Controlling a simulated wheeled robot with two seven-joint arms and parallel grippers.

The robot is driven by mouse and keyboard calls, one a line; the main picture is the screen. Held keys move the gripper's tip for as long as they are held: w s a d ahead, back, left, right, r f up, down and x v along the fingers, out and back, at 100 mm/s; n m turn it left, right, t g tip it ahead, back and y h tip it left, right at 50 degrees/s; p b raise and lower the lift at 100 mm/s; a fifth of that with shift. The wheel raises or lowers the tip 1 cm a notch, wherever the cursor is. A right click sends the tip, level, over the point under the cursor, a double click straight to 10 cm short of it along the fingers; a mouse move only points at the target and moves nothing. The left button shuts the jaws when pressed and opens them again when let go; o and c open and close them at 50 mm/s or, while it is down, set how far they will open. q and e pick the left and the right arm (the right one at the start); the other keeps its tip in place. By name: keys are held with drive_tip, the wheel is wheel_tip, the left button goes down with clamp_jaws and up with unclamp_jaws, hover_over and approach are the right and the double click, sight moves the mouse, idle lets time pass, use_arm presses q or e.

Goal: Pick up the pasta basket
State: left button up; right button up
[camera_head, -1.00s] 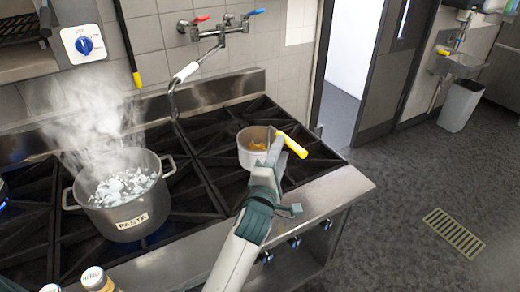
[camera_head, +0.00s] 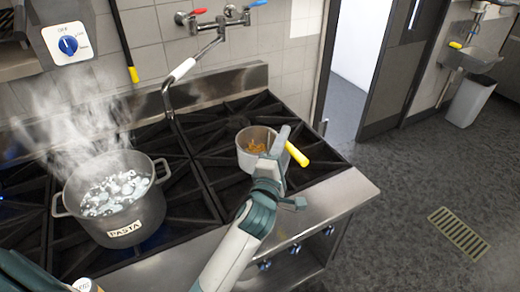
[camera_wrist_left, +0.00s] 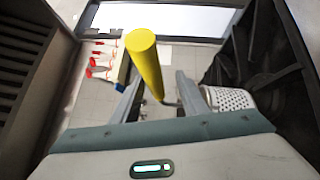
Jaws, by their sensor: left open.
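The pasta basket (camera_head: 255,143) is a pale metal basket with orange-brown pasta inside, standing on the right part of the stove. Its yellow handle (camera_head: 298,155) sticks out to the right, partly hidden behind my gripper. My left gripper (camera_head: 277,145) is at the handle, just right of the basket. In the left wrist view the yellow handle (camera_wrist_left: 145,62) rises between the two open fingers of my left gripper (camera_wrist_left: 158,104), with no clear contact. The perforated side of the basket (camera_wrist_left: 228,99) shows right of the fingers. My right gripper is out of view.
A steaming pot labelled PASTA (camera_head: 118,205) stands on the left of the black stove grates (camera_head: 195,160). A pot-filler tap (camera_head: 190,68) hangs from the tiled wall behind. The stove's steel front edge (camera_head: 325,205) lies below the basket; open floor is to the right.

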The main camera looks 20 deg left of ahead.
use_arm(q)
drive_tip(key=shift+s+d+r, duration=0.1)
drive_tip(key=shift+s+r, duration=0.15)
drive_tip(key=shift+s, duration=0.1)
drive_tip(key=shift+c, duration=0.2)
drive_tip(key=shift+w, duration=0.1)
drive_tip(key=c, duration=0.5)
clamp_jaws()
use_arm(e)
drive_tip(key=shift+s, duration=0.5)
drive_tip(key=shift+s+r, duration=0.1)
